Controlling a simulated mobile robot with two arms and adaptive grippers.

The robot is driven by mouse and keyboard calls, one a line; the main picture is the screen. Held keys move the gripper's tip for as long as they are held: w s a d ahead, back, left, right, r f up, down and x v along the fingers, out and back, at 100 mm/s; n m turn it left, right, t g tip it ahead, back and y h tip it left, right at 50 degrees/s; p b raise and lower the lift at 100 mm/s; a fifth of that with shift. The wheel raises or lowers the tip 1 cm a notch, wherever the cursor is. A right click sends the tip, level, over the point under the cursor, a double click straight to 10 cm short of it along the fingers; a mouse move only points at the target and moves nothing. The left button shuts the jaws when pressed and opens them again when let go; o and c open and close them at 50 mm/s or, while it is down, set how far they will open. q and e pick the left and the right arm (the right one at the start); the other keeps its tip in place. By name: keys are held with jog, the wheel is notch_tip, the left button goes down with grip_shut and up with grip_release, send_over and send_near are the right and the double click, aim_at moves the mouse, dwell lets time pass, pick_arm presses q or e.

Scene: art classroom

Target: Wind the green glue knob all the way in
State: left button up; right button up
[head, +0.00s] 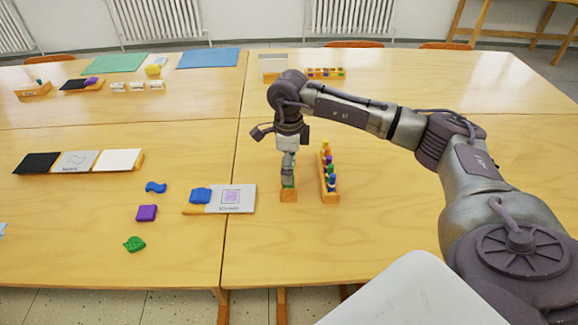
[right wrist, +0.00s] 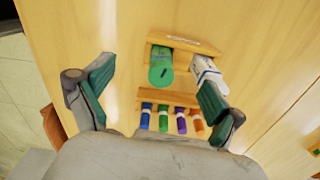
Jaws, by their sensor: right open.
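A rounded green piece (right wrist: 162,70) with a small dark mark stands in a wooden holder (right wrist: 186,42) in the right wrist view; I take it to be the green glue knob. A white tube with dark print (right wrist: 208,68) stands beside it in the same holder. In the head view the holder (head: 289,196) sits on the front table, with a little green showing under my gripper. My right gripper (head: 288,172) points down over it. In the wrist view its fingers (right wrist: 157,88) are wide apart, with the green piece between them, and seem not to touch it. My left gripper is out of view.
A wooden rack (head: 331,198) of several coloured tubes stands close right of the holder. A white card (head: 245,207) and blue lump (head: 200,195) lie left. Purple (head: 147,213) and green (head: 134,244) pieces lie further left. The table right of the rack is clear.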

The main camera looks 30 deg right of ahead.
dwell(0.4)
jog(key=m+p, duration=0.1)
jog(key=m, duration=0.2)
jog(key=shift+r, duration=0.1)
jog(key=m, duration=0.3)
jog(key=shift+m+p, duration=0.3)
jog(key=m, duration=0.3)
jog(key=shift+p, duration=0.4)
jog(key=shift+m, duration=0.9)
jog(key=c, duration=1.6)
jog(key=shift+o, duration=0.2)
